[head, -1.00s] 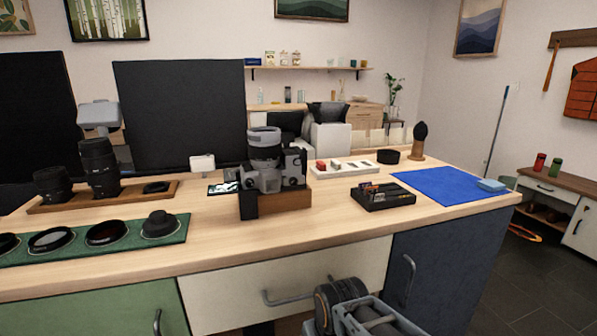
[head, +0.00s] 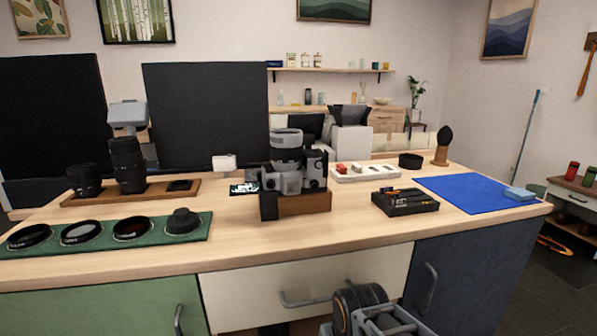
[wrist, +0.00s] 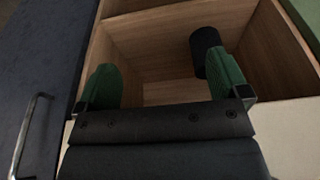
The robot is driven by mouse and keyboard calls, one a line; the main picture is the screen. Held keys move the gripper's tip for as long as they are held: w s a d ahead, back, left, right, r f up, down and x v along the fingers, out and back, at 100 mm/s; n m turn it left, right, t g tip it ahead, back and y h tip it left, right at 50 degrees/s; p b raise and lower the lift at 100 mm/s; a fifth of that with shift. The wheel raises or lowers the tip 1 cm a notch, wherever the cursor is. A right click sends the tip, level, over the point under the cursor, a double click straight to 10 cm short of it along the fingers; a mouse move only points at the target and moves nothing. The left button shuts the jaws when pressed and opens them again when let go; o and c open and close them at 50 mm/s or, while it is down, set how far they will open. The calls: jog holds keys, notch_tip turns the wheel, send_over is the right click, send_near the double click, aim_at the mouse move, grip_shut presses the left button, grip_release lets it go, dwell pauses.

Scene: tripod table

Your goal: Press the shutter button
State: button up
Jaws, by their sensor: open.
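The grey and black camera (head: 292,180) stands on a wooden block (head: 304,203) near the middle of the table's front part, with a pale grey cylindrical part on top. Its shutter button is too small to make out. My gripper (wrist: 165,82) shows in the wrist view with two green-padded fingers wide apart and nothing between them. It faces a wooden compartment (wrist: 150,55) with a black cylinder (wrist: 205,48) inside, close to the right finger. The camera is not in the wrist view. In the head view only part of my arm shows, below the table's front edge, and the fingertips are hidden.
A green mat (head: 110,240) with round filters and a tray of lenses (head: 127,165) lie left of the camera. A black box (head: 404,203) and a blue cloth (head: 470,193) lie right. Drawer handles (head: 318,299) jut from the front. The tabletop before the camera is clear.

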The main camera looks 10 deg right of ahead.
jog(key=shift+c, duration=0.2)
dwell(0.3)
grip_shut()
dwell(0.7)
dwell(0.8)
